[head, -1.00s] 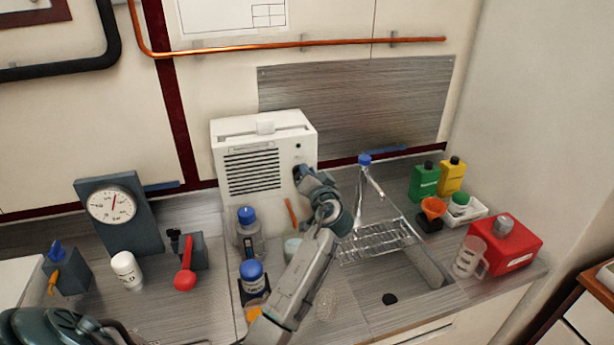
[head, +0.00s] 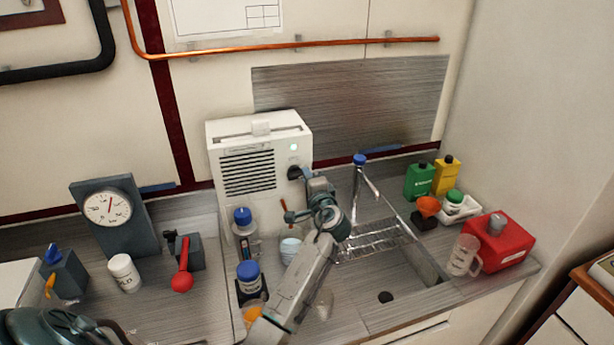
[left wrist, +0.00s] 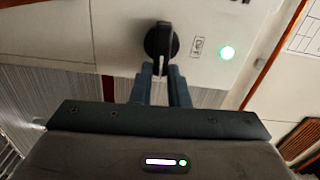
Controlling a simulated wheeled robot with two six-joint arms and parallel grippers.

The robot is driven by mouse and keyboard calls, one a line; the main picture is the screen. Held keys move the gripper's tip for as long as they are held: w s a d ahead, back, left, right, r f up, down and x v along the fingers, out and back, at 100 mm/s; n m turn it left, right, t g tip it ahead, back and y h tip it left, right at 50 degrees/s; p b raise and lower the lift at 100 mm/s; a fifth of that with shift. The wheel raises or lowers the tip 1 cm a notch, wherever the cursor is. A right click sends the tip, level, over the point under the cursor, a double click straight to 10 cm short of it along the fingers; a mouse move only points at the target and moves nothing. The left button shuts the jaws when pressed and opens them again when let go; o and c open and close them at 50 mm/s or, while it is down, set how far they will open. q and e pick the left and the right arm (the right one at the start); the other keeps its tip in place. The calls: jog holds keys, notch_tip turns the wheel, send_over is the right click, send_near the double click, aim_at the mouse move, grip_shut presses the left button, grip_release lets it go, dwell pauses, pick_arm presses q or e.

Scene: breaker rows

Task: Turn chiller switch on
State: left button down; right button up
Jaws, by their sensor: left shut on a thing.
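The chiller (head: 219,150) is a white box with a dark vent grille, standing against the back wall. Its black rotary switch (head: 294,173) is on the right of the front face; the switch also shows in the left wrist view (left wrist: 158,40). A pale green lamp (head: 293,147) glows above the switch, and it shows lit in the left wrist view (left wrist: 227,52). My left gripper (head: 305,178) is at the switch. In the left wrist view its two fingers (left wrist: 161,80) are on either side of the knob's grip bar, shut on it. My right gripper is not in view.
Blue-capped bottles (head: 248,272) stand in front of the chiller, close to my left arm. A sink (head: 385,265) with a blue-topped tap (head: 361,165) is to the right. A gauge (head: 108,208) and a red-handled valve (head: 182,280) stand to the left.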

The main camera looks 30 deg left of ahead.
pick_arm(q)
jog(key=shift+f+m, duration=0.15)
jog(key=shift+m, duration=0.25)
jog(key=c, duration=1.4)
grip_release()
jog(key=b+v, duration=0.4)
jog(key=v, duration=0.7)
